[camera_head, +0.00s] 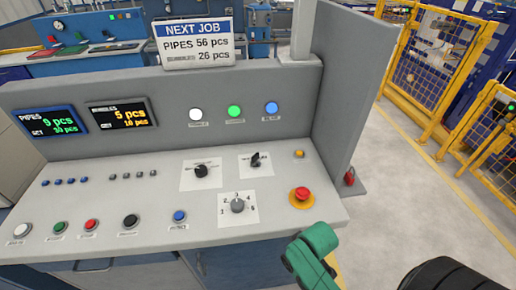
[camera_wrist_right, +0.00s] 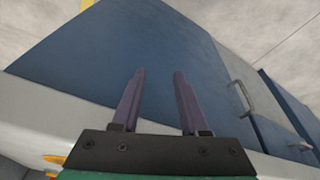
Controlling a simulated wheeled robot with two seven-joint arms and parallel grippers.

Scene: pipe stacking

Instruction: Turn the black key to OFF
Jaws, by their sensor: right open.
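The grey control console carries two black turning controls on white label plates. One black control (camera_head: 255,160) stands up like a key at the upper right of the panel. Another black knob (camera_head: 201,170) is to its left. Their label text is too small to read, so I cannot tell which position either is in. My right gripper (camera_wrist_right: 159,72) is open and empty in the right wrist view, with blue cabinet panels beyond its fingers. It is apart from both black controls. My left gripper is not in view.
A grey numbered dial (camera_head: 237,205) and a red emergency button (camera_head: 302,197) sit near the console's right front. Several coloured push buttons line the front edge. A grey side wall (camera_head: 345,85) rises at the right. Open floor and yellow fencing (camera_head: 425,70) lie beyond.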

